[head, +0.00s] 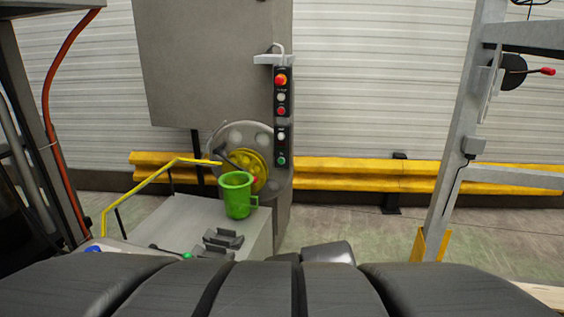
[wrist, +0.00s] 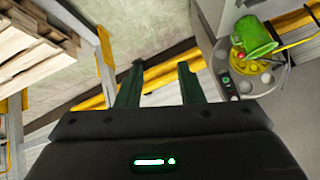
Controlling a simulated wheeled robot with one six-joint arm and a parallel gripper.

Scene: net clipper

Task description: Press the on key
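A black control strip (head: 281,117) hangs upright beside the grey cabinet in the head view. The labels are too small to read, so I cannot tell which is the on key. The strip also shows, tilted, at the right of the wrist view (wrist: 228,86). My gripper (wrist: 158,78) is open in the wrist view, with nothing between its two fingers. It is apart from the strip.
A green mug (head: 237,196) stands on the grey console (head: 180,222) before a wheel with a yellow hub (head: 249,170). A yellow handrail (head: 150,183) edges the console. Yellow guard rails (head: 345,174) run behind. A grey post (head: 455,140) stands right; floor between is clear.

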